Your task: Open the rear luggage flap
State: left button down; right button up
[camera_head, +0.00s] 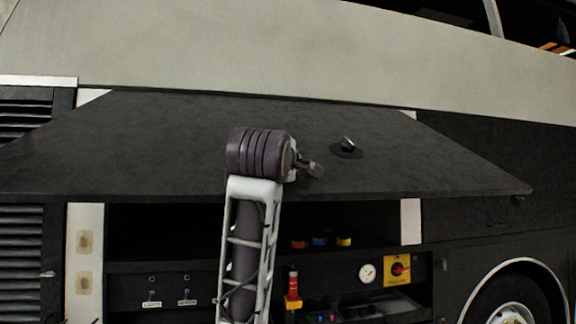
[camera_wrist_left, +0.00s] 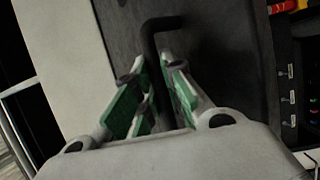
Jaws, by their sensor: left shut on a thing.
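The rear luggage flap (camera_head: 200,130) is a wide black panel hinged along its top edge. It is swung outward and up, with the open compartment showing below it. A round latch (camera_head: 347,148) with a metal knob is on its face. The flap also fills the middle of the left wrist view (camera_wrist_left: 215,55). There my left gripper (camera_wrist_left: 152,66), with green pads, is shut on a bent black bar handle (camera_wrist_left: 165,22). In the head view my left arm rises in front of the flap and its gripper is mostly hidden. My right gripper is out of view.
The compartment holds labelled switches (camera_head: 170,303), a red-topped item (camera_head: 292,290), a round gauge (camera_head: 367,273) and a yellow panel with a red knob (camera_head: 398,269). A louvred grille (camera_head: 22,250) is on the left and a wheel (camera_head: 515,300) at lower right.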

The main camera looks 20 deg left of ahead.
pick_arm(q)
jog(key=c, duration=1.8)
grip_release()
jog(key=shift+o, duration=0.2)
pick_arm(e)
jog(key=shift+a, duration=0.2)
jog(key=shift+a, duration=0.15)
pick_arm(q)
jog(key=shift+s+d+f, duration=0.1)
jog(key=shift+s+f, duration=0.1)
jog(key=shift+s, duration=0.35)
jog(key=s+d, duration=0.2)
jog(key=s, duration=0.9)
jog(key=shift+f, duration=0.1)
